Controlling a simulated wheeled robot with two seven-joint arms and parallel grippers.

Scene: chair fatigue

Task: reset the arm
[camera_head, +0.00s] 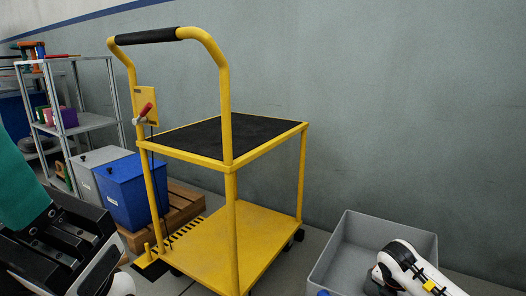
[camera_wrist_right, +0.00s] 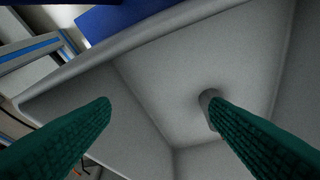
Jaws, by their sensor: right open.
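My right arm (camera_head: 410,268) is white with a yellow band and reaches over a grey open bin (camera_head: 340,250) at the lower right of the head view. In the right wrist view my right gripper (camera_wrist_right: 160,104) has two green ribbed fingers wide apart, with nothing between them. The bin's pale walls and floor (camera_wrist_right: 185,75) fill most of that view. A small round grey thing (camera_wrist_right: 207,97) shows at the right fingertip; I cannot tell whether they touch. My left gripper (camera_head: 22,190) shows a green finger and black body at the lower left; its opening is hidden.
A yellow cart (camera_head: 265,140) with a black top and a tall handle stands in the middle. Behind it are a blue box (camera_head: 130,190) on a wooden pallet (camera_head: 180,208) and a metal shelf (camera_head: 90,122). A grey wall closes the back.

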